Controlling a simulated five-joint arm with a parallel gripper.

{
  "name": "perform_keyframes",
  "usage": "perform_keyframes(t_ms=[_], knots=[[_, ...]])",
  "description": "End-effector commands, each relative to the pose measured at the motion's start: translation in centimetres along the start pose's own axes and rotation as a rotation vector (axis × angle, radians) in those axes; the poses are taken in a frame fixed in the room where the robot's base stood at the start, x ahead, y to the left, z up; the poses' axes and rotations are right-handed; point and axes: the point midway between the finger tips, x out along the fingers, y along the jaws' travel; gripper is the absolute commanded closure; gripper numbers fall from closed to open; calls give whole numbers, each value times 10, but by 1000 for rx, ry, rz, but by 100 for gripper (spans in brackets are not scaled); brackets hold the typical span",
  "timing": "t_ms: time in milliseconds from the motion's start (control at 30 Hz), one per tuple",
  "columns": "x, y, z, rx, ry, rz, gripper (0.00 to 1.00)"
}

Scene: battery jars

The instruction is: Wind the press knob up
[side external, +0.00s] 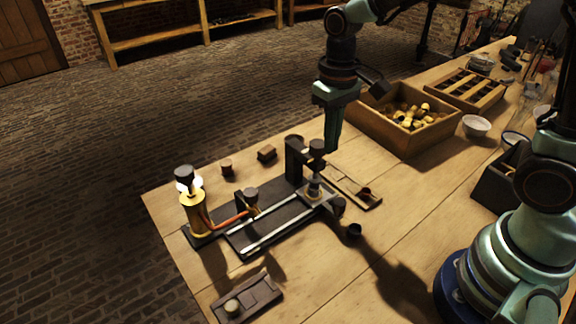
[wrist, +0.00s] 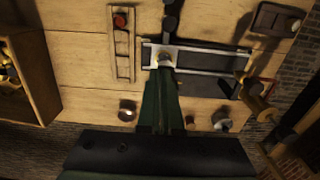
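The press (side external: 295,158) is a dark upright frame on a black base plate. Its dark round press knob (side external: 316,147) stands on top, above a short spindle and a pale plate (side external: 314,192). My gripper (side external: 332,150) points down with its green fingertips right beside the knob, on its right in the side view. In the wrist view my gripper's fingers (wrist: 164,72) lie close together and end at the press, covering part of it. Whether they touch or enclose the knob is hidden.
A lit brass lamp post (side external: 194,212) stands at the base's left end. A wooden crate (side external: 385,137) of brass pieces is behind right. The front table is mostly clear.

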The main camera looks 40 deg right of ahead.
Motion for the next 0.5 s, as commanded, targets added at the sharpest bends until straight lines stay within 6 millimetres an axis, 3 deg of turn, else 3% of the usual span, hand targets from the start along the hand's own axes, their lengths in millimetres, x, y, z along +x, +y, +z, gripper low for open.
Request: perform_keyframes(t_ms=[500], knots=[[-1,3,4,2,8,-1,100]])
